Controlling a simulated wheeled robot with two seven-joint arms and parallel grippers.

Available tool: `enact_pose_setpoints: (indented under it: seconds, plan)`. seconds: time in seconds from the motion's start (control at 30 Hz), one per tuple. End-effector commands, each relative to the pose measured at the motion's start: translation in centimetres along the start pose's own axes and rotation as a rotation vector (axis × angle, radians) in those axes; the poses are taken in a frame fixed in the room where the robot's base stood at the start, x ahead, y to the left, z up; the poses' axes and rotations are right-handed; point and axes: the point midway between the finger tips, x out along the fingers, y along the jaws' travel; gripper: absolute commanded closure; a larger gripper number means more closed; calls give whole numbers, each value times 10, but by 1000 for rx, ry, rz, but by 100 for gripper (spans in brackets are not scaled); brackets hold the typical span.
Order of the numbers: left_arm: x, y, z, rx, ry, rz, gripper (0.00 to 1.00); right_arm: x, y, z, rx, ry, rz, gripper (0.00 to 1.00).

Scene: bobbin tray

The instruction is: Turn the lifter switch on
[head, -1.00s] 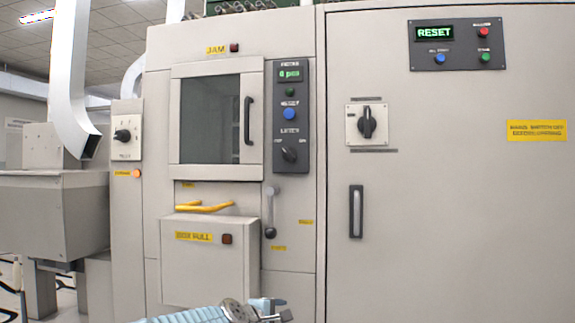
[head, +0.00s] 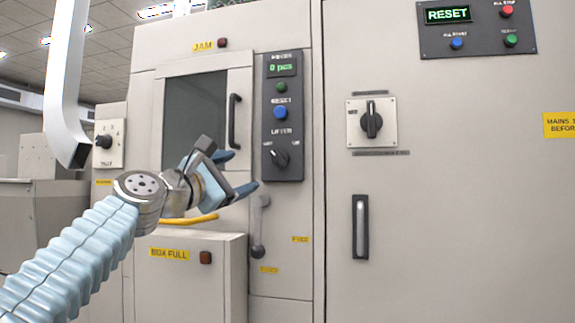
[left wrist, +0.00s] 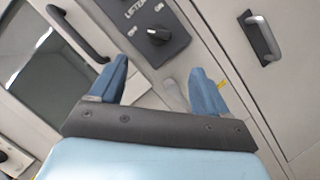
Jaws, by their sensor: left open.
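The lifter switch (head: 280,157) is a black rotary knob at the bottom of the dark narrow panel, under the word LIFTER. Its pointer leans up and left, toward the left label. In the left wrist view the knob (left wrist: 158,36) lies beyond the fingertips, between the OFF and ON labels, with its white mark on the OFF side. My left gripper (head: 243,171) is open and empty, left of and slightly below the knob, apart from it. Its two blue fingers (left wrist: 160,68) are spread below the knob in the wrist view. My right gripper is not in view.
A black door handle (head: 234,120) stands left of the panel. A blue button (head: 280,113) and green button (head: 281,87) sit above the switch. A grey lever (head: 258,228) hangs below. A larger rotary switch (head: 371,120) is on the right cabinet, with flat clear surface around it.

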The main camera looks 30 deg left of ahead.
Motion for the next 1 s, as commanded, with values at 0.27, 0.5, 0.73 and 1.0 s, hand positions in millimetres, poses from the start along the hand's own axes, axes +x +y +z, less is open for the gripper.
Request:
enact_pose_setpoints:
  seconds: [0.27, 0.5, 0.73, 1.0]
  plan:
    - [28, 5, 5, -6, -4, 1, 23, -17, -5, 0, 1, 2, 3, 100]
    - [86, 7, 6, -6, -3, 1, 23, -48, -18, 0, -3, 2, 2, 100]
    - [124, 6, 5, -3, -3, 3, 23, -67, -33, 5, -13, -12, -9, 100]
    - [137, 2, 2, -2, -2, 4, 23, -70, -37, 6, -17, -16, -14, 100]
